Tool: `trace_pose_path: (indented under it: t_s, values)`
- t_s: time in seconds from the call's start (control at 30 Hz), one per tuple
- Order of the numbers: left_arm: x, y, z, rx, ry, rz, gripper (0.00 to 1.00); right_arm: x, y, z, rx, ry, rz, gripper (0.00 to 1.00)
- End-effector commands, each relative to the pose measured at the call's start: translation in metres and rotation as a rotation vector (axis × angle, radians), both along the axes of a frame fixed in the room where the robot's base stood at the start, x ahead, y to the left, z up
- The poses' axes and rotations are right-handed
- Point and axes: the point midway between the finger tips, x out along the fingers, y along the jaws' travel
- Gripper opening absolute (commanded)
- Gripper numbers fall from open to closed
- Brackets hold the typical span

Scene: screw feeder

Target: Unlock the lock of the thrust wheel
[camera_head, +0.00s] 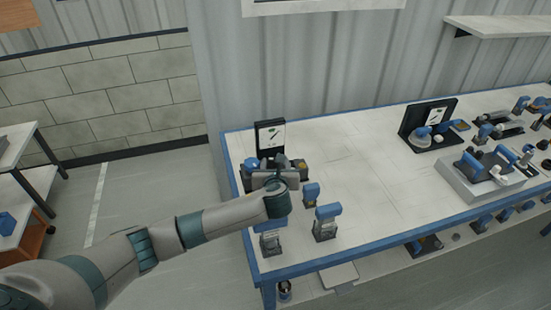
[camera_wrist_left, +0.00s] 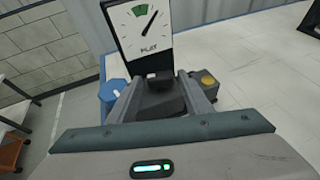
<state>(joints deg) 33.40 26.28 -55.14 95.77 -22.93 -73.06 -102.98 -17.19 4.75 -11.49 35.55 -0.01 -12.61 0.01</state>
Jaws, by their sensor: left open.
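A device with an upright dial panel (camera_head: 270,136) stands at the left end of the blue-edged table. In the left wrist view the panel (camera_wrist_left: 146,32) shows a needle and a green mark. My left gripper (camera_wrist_left: 162,84) is open in front of the device, with a dark block (camera_wrist_left: 160,106) showing between its fingers. In the head view my left gripper (camera_head: 280,161) is over the device and hides much of it. A blue part (camera_wrist_left: 112,92) and a yellow round button (camera_wrist_left: 207,77) show on either side. I cannot tell which part is the thrust wheel's lock. My right gripper is not in view.
Small blue-and-grey devices stand near the device, at the table's front left (camera_head: 326,222) and beside my wrist (camera_head: 311,193). More devices and a white tray (camera_head: 476,185) are at the right. The middle of the table (camera_head: 370,180) is clear.

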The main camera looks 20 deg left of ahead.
Motion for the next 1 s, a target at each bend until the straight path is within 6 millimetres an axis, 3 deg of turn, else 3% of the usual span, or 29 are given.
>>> trace_pose_path:
  t_s: [0.3,0.7,0.73,0.87,1.0]
  values:
    - [0.027,0.009,-0.011,0.000,0.000,0.001,0.45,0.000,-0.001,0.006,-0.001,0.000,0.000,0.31]
    - [0.030,0.010,-0.013,0.000,0.000,0.000,0.45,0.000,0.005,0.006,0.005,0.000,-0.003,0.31]
    - [0.030,0.010,-0.013,0.000,0.000,0.000,0.43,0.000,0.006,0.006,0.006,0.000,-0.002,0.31]
    - [0.030,0.010,-0.013,0.000,0.000,0.000,0.15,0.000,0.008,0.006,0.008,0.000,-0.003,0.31]
    - [0.030,0.010,-0.013,-0.001,0.000,0.003,0.15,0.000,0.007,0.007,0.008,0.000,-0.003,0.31]
